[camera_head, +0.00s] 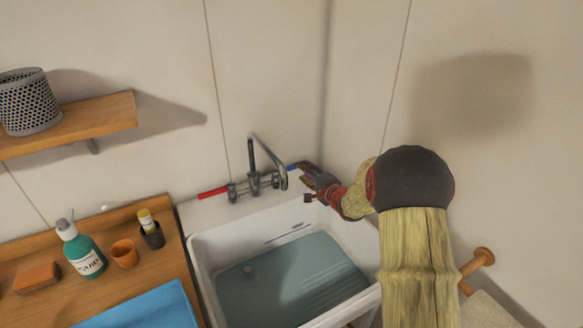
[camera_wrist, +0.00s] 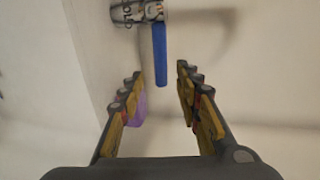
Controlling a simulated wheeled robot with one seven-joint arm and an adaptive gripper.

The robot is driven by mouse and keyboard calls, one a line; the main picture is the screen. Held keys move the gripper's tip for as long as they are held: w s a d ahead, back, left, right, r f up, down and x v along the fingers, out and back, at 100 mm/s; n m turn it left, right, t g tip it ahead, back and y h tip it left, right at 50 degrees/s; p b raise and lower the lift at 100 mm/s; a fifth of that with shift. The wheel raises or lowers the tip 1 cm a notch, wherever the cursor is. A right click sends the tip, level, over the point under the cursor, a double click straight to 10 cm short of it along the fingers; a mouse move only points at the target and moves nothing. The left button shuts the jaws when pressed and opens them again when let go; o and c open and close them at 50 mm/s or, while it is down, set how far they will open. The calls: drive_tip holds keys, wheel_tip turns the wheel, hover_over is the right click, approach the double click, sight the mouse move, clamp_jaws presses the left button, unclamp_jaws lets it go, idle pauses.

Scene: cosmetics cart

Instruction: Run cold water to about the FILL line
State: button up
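The white sink (camera_head: 205,262) holds bluish water (camera_head: 290,275). A thin dark line (camera_head: 284,236) shows on its back inner wall, above the water; any lettering is too small to read. The grey tap (camera_head: 254,180) stands behind the basin, and no stream shows under its curved spout. Its red lever (camera_head: 213,192) points left and its blue lever (camera_head: 292,167) points right. My gripper (camera_head: 309,182) is open beside the blue lever's end. In the wrist view the blue lever (camera_wrist: 160,55) lies ahead of my open fingers (camera_wrist: 160,85), apart from them, beside a lettered metal collar (camera_wrist: 136,12).
A wooden shelf (camera_head: 100,115) is above. Walls stand close behind and right of the tap.

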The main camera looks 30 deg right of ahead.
drive_tip(key=b+x, duration=0.2)
drive_tip(key=x, duration=0.4)
drive_tip(key=shift+f, duration=0.1)
drive_tip(key=shift+w, duration=0.5)
drive_tip(key=shift+c, duration=0.7)
drive_tip(key=c, duration=0.7)
clamp_jaws()
